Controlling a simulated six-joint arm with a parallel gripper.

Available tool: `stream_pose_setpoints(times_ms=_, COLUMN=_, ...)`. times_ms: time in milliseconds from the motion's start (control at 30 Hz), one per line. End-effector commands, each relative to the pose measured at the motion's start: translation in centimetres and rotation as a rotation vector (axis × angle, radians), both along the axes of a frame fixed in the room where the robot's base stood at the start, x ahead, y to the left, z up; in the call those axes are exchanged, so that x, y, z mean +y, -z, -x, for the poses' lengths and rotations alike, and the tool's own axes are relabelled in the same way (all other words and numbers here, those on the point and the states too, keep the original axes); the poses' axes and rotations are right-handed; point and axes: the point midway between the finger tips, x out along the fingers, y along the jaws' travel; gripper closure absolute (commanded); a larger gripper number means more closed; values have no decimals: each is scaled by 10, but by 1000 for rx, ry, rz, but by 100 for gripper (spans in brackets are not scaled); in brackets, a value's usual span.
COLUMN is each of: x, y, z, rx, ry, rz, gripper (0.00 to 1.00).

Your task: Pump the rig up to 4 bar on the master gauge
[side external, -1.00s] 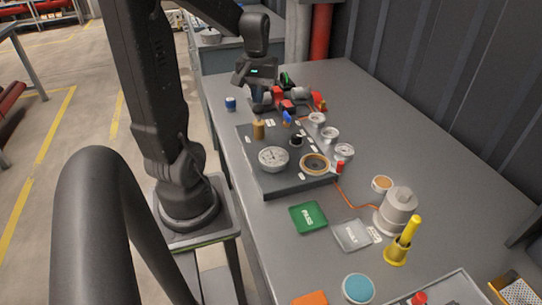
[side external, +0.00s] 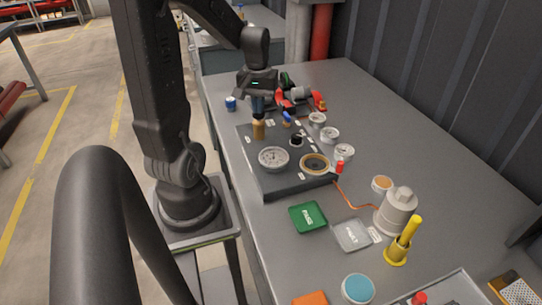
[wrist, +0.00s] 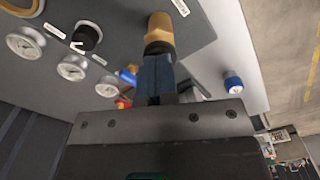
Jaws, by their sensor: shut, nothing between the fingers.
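A dark rig panel (side external: 262,178) lies on the bench. A large white-faced gauge (side external: 273,159), probably the master gauge, is at its near left; its reading is too small to tell. A tan upright knob or plunger (side external: 259,131) stands behind the gauge and also shows in the wrist view (wrist: 160,27). My gripper (side external: 258,113) points down at the tan knob's top, fingers shut and empty. In the wrist view the shut fingertips (wrist: 157,56) are at the tan knob's end; I cannot tell whether they touch.
Three small gauges (side external: 330,135) line the panel's right side. A black knob (side external: 296,140), a blue lever (side external: 287,118) and a brass-coloured ring (side external: 315,163) are close by. Red fittings (side external: 319,101) are behind. A blue-capped item (side external: 231,103) stands left. Green PASS pad (side external: 308,216) lies in front.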

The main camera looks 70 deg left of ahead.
Motion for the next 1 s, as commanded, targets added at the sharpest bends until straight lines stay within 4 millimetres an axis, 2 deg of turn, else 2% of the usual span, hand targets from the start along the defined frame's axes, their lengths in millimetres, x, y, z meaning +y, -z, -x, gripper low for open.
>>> stream_pose_setpoints(times_ms=133, x=-1, y=7, z=1, rx=3, ry=0, rz=4, gripper=100)
stream_pose_setpoints(times_ms=367, x=0, y=5, z=0, rx=2, ry=0, rz=2, gripper=100)
stream_pose_setpoints(times_ms=800, x=0, y=-24, z=0, rx=1, ry=0, rz=0, gripper=100)
stream_pose_setpoints(times_ms=1000, x=0, y=-31, z=0, rx=2, ry=0, rz=1, gripper=100)
